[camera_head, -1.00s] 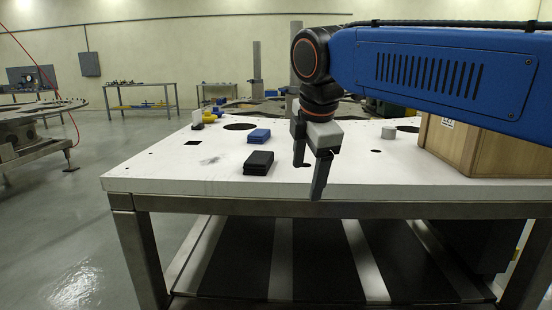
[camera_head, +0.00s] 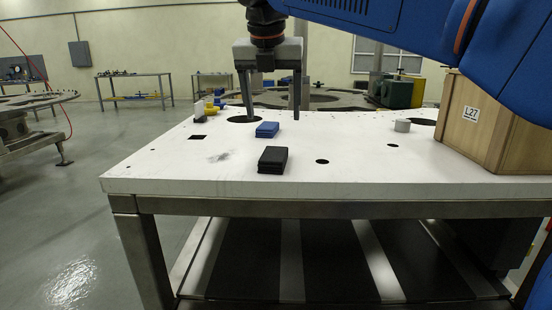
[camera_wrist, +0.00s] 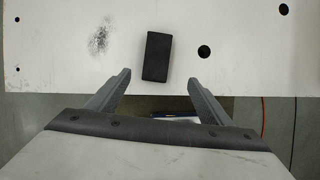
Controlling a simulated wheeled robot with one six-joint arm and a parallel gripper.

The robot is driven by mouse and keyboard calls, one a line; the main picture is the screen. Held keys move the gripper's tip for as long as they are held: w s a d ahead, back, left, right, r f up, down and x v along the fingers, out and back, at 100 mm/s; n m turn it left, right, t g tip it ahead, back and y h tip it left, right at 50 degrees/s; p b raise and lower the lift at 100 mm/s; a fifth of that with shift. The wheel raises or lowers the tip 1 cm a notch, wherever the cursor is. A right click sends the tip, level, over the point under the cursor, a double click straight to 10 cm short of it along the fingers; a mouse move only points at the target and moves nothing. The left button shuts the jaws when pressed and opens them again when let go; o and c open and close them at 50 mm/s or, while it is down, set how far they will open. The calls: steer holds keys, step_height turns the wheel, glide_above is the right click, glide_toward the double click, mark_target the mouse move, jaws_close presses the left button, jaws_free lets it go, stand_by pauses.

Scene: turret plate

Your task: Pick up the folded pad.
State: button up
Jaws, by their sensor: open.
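Two layered, folded-looking pads lie flat on the white table (camera_head: 340,178). The black pad (camera_head: 272,160) is nearer the front edge, and the blue pad (camera_head: 267,130) is just behind it. My gripper (camera_head: 270,116) is open and empty above the table, fingers pointing down. In the wrist view, the black pad (camera_wrist: 157,56) lies beyond the open fingertips (camera_wrist: 158,76), roughly centred between them and apart from both. The blue pad is outside the wrist view.
A wooden crate (camera_head: 490,125) stands at the table's right. A small grey cylinder (camera_head: 402,126) is left of it. Small yellow and dark items (camera_head: 208,110) stand at the back left. The tabletop has several holes and a dark smudge. Space around the black pad is clear.

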glide_above(273, 154)
steer(key=s, duration=0.3)
steer(key=f, duration=0.8)
steer(key=shift+w+d+f, duration=0.1)
steer(key=shift+w+d, duration=0.05)
steer(key=shift+d, duration=0.1)
steer(key=shift+a+x, duration=0.2)
steer(key=shift+x, duration=1.15)
steer(key=shift+a+x, duration=0.2)
steer(key=shift+x, duration=1.15)
steer(key=shift+w, duration=0.1)
steer(key=shift+c, duration=0.2)
steer(key=c, duration=1.1)
step_height(273, 154, up, 10)
steer(key=shift+o, duration=0.6)
